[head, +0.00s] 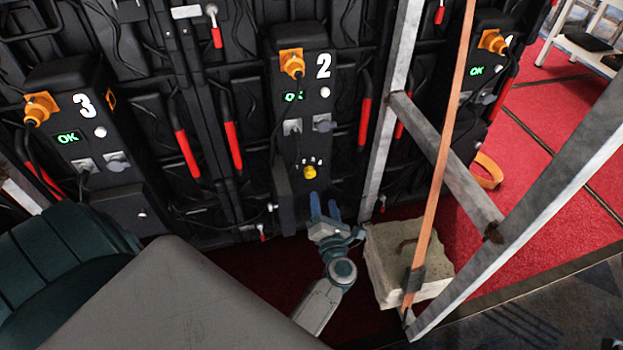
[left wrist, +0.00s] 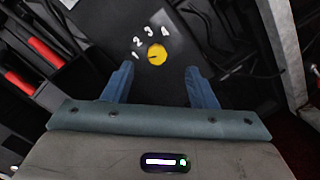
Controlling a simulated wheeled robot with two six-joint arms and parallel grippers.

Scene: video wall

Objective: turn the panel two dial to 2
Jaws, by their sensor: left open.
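Panel two (head: 290,150) is a tall black unit with a white number 2 near its top, in the middle of the head view. Its yellow dial (head: 310,172) sits low on the front. In the left wrist view the yellow dial (left wrist: 157,54) has the numbers 1 to 4 in an arc around its upper left. A small dark mark on the dial points left, roughly toward 1. My left gripper (head: 325,203) has open blue fingers just below the dial in the head view. In the left wrist view the open left gripper (left wrist: 159,72) is empty, and the dial lies beyond its fingertips, between them.
Panel three (head: 85,125) stands to the left; another similar panel (head: 478,75) is at the right. A metal frame (head: 445,150) with an orange strap (head: 445,130) and a pale block (head: 385,262) stand right of my left gripper. Cables hang around the panels.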

